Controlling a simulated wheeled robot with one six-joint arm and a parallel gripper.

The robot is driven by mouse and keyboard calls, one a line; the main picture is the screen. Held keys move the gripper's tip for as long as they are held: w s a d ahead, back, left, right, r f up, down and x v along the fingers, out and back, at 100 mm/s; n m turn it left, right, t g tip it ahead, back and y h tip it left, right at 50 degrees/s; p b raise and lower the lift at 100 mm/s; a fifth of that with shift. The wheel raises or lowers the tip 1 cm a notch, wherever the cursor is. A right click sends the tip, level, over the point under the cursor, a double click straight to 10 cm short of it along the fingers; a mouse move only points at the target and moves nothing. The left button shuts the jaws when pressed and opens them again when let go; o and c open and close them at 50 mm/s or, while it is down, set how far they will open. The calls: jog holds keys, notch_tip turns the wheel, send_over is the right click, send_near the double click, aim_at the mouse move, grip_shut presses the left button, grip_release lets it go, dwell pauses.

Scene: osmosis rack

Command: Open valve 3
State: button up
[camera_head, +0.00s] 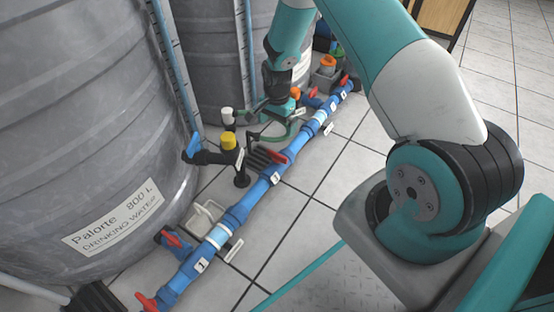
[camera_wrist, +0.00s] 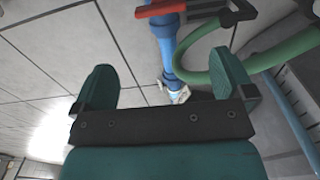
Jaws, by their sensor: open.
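A blue pipe (camera_head: 262,186) runs along the floor with several red-handled valves and small white number tags; the tags are too small to read surely, so I cannot tell which valve is 3. One red handle (camera_head: 278,156) lies at mid-pipe, and another red handle (camera_head: 345,80) is at the far end. My gripper (camera_head: 282,107) is above the pipe's far half, beside a green hose. In the wrist view my gripper (camera_wrist: 163,85) is open and empty. A red handle (camera_wrist: 160,9) shows beyond the fingers at the top edge, apart from them, over the blue pipe (camera_wrist: 168,50).
Large grey tanks (camera_head: 80,120) stand along the left. A green hose (camera_wrist: 215,60) curves close to my right finger in the wrist view. A yellow-capped fitting (camera_head: 229,142) and a blue-handled tap (camera_head: 193,146) stick up beside the pipe.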

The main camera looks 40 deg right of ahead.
aim_at(277, 154)
notch_tip(277, 154, down, 15)
jog(key=b, duration=0.7)
jog(key=shift+b, duration=0.4)
jog(key=shift+r, duration=0.1)
jog(key=c, duration=0.6)
